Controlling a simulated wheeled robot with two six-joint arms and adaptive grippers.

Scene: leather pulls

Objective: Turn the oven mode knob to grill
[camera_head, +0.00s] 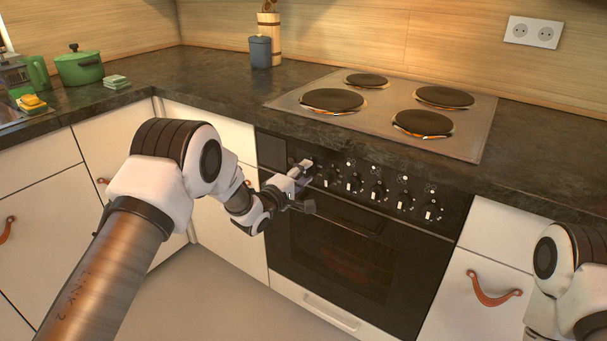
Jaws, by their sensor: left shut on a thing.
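The black oven (345,255) is built in under the counter, with a row of several black knobs along its upper panel (450,198). My left gripper (303,172) is at the left end of this row, shut on the leftmost knob. The gripper hides that knob, so its pointer and mode marking cannot be read. The neighbouring knob (331,177) is uncovered, just right of the gripper. Symbols above the knobs are too small to read. Part of my right arm shows at the right edge; its gripper is out of the picture.
The oven handle (345,215) runs just below the knobs, close to my left gripper. A hob (390,110) with black plates lies on the dark counter above. White drawers with leather pulls (493,292) flank the oven. A green pot (80,67) stands far left. The floor in front is clear.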

